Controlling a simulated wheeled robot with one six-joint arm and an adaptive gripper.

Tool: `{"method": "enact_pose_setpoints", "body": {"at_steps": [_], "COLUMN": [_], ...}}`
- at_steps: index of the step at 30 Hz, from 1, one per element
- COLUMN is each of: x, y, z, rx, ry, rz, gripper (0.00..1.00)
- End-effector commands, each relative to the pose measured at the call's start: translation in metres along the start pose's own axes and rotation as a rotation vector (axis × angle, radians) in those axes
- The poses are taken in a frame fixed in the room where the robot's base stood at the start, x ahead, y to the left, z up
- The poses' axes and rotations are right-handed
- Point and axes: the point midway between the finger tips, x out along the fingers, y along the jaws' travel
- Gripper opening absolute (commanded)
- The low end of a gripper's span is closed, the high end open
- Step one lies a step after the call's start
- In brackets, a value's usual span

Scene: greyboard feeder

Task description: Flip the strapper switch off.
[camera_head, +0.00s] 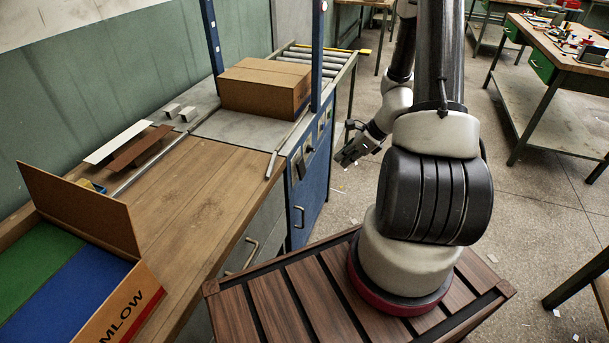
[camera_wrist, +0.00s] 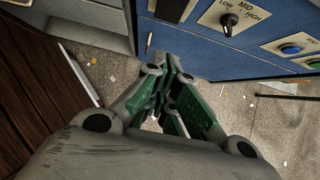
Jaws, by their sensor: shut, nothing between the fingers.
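The strapper is a blue cabinet (camera_head: 314,180) with control plates on its front, facing my arm. A carton (camera_head: 265,88) sits on top of it. In the wrist view, the blue front (camera_wrist: 225,62) carries a black knob (camera_wrist: 229,20) on a plate marked LOW, MID, HIGH. A dark switch-like part (camera_wrist: 175,8) is cut off at the top edge, so its position cannot be told. My gripper (camera_head: 350,155) is in front of the cabinet, to the right of the plates. In the wrist view my gripper (camera_wrist: 172,78) is shut and empty, pointing toward the cabinet's lower front, apparently apart from it.
A wooden bench (camera_head: 190,190) with an open box (camera_head: 85,212) adjoins the strapper. A roller conveyor (camera_head: 325,60) lies behind. Floor (camera_head: 345,205) around my gripper is clear except for small scraps.

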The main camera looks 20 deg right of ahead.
Motion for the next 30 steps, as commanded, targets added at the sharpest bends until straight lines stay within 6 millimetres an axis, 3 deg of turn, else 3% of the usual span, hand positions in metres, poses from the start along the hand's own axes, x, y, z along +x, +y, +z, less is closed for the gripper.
{"method": "enact_pose_setpoints", "body": {"at_steps": [7,11,24,30], "x": [0.002,0.013,0.101,0.121], "y": [0.001,0.001,0.002,0.001], "z": [0.001,0.001,0.0,0.021], "rx": [-0.001,0.001,0.0,-0.003], "ry": [-0.001,-0.001,0.0,-0.001], "rz": [0.001,0.003,0.004,0.002], "gripper": [0.0,0.0,0.0,0.0]}}
